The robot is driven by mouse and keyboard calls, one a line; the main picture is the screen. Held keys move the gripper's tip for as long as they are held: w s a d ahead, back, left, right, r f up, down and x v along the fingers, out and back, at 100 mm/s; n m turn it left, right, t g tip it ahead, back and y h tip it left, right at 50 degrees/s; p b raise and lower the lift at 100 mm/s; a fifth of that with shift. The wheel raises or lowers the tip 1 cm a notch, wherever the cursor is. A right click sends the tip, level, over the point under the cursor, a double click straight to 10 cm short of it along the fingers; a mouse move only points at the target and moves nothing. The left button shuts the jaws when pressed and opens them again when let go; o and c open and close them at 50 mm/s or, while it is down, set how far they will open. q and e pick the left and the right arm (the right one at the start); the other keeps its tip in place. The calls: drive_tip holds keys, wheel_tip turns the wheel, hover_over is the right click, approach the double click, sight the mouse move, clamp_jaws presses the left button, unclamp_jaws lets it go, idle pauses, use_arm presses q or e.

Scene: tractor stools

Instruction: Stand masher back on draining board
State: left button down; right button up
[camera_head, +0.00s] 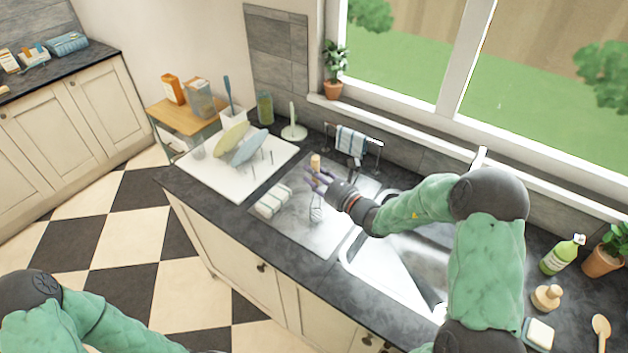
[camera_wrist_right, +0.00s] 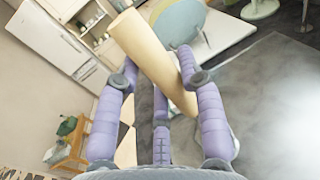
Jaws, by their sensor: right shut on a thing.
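My right gripper (camera_head: 322,182) is shut on the masher, whose pale wooden handle (camera_head: 315,162) sticks up above the fingers. Its metal head (camera_head: 316,213) shows below them, over the grey draining board (camera_head: 312,238). The masher looks roughly upright; I cannot tell whether its head touches the board. In the right wrist view the wooden handle (camera_wrist_right: 155,60) lies slanted between the purple fingers of the right gripper (camera_wrist_right: 160,85), and the masher's head is hidden. My left arm shows at the lower left of the head view, with its gripper out of frame.
A folded striped cloth (camera_head: 272,200) lies on the board's left part. A white tray with plates (camera_head: 240,145) stands to its left. The sink (camera_head: 385,275) is to the right.

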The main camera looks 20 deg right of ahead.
drive_tip(key=shift+f, duration=0.85)
drive_tip(key=shift+f, duration=0.2)
drive_tip(key=o, duration=1.2)
drive_tip(key=shift+r, duration=0.15)
drive_tip(key=shift+s+d, duration=0.1)
drive_tip(key=shift+s, duration=0.1)
drive_tip(key=v, duration=1.1)
drive_tip(key=shift+s+p, duration=0.3)
drive_tip(key=shift+p, duration=0.05)
